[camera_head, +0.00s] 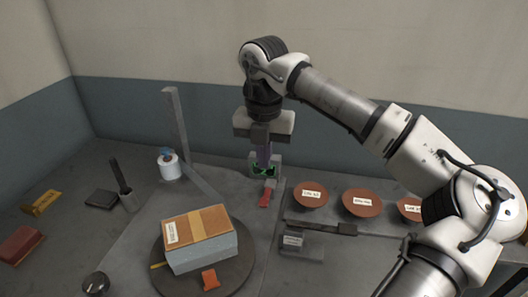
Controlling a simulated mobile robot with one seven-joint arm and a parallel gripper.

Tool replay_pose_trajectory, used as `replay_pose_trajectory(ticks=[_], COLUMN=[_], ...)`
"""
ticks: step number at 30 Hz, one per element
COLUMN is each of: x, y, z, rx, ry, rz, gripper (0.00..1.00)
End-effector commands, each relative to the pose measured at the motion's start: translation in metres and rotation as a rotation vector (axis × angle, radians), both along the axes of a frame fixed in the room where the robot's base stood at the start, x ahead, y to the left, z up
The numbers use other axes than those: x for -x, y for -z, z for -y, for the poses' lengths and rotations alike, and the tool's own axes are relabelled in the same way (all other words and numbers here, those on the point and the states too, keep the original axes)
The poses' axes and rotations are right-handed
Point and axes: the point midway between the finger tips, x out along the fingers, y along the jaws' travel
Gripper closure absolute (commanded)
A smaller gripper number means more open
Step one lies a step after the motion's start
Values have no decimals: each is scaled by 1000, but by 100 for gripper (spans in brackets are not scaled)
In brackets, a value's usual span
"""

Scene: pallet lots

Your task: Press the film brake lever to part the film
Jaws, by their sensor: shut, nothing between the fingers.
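My gripper (263,160) points straight down with its fingers together and empty. Its tips are in front of or just above a small grey housing with a green-lit face (264,171); I cannot tell whether they touch it. A red lever (265,199) sticks out from the front of that housing, just below my fingertips in the picture. I cannot read any label that names it. A white film roll (169,167) with a blue top stands to the left, beside a tall grey post (177,125). No film strand is clearly visible.
A taped carton (205,253) sits on a dark turntable (163,281) at the front.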

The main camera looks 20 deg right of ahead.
Motion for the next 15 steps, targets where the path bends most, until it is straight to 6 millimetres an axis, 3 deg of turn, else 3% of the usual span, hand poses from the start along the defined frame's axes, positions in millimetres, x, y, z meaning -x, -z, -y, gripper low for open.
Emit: replay_pose_trajectory(ticks=[9, 15], x=[1, 0], y=[66, 92], z=[-1, -1], rx=[-5, -4], ry=[-1, 0], rz=[-2, 0], gripper=[100, 100])
